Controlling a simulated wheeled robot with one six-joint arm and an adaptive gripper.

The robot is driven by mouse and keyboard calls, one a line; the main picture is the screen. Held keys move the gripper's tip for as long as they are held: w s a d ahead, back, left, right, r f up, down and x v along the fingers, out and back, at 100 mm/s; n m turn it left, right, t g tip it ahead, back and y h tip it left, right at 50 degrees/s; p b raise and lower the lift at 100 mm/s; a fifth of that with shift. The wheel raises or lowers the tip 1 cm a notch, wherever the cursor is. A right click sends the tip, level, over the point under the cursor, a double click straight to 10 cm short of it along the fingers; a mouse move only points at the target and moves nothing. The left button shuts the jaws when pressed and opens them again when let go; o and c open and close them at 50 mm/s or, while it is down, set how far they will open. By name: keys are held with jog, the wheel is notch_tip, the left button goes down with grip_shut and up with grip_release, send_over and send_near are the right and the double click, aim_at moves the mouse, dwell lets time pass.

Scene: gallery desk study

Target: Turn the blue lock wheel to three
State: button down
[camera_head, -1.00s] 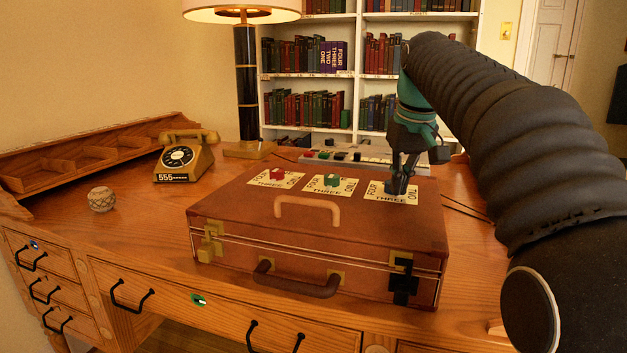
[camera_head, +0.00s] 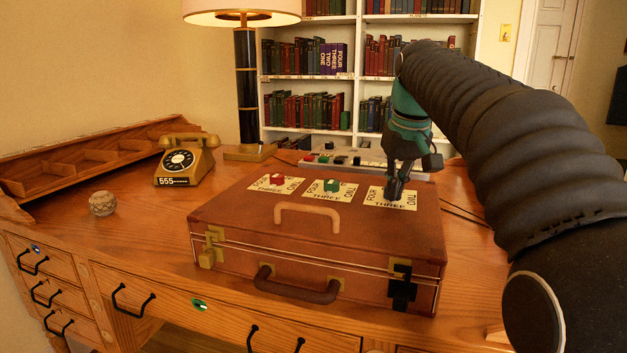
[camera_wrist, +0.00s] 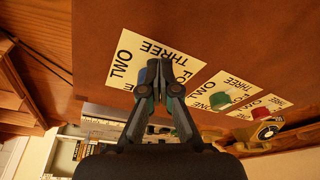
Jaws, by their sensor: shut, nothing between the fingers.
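The brown suitcase (camera_head: 250,215) lies flat on the desk with three number cards on its lid. My gripper (camera_head: 394,198) points down over the right-hand card (camera_head: 408,203), which shows FOUR, THREE and TWO. In the wrist view, my gripper (camera_wrist: 160,72) has its fingers shut over the same card (camera_wrist: 126,62). The blue wheel's pointing direction is hidden. The green wheel (camera_head: 332,186) and red wheel (camera_head: 277,180) sit on the other cards.
A tan handle (camera_head: 307,208) arches from the lid in front of the cards. A telephone (camera_head: 188,160), a patterned ball (camera_head: 102,203) and a lamp (camera_head: 247,100) stand left of or behind the suitcase. A panel with coloured buttons (camera_head: 330,160) lies behind it.

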jog(key=shift+s, duration=0.1)
jog(key=shift+s, duration=0.25)
jog(key=shift+r+p, duration=0.5)
jog(key=shift+r, duration=2.5)
jog(key=shift+w+d+f, duration=0.1)
jog(key=shift+w+d, duration=0.1)
jog(key=shift+d, duration=0.25)
jog(key=shift+w+d+f, duration=0.1)
jog(key=shift+w+d, duration=0.05)
jog(key=shift+d, duration=0.25)
notch_tip(320, 180, down, 6)
jog(key=b, duration=0.4)
jog(key=shift+r, duration=0.2)
jog(key=shift+w, duration=0.2)
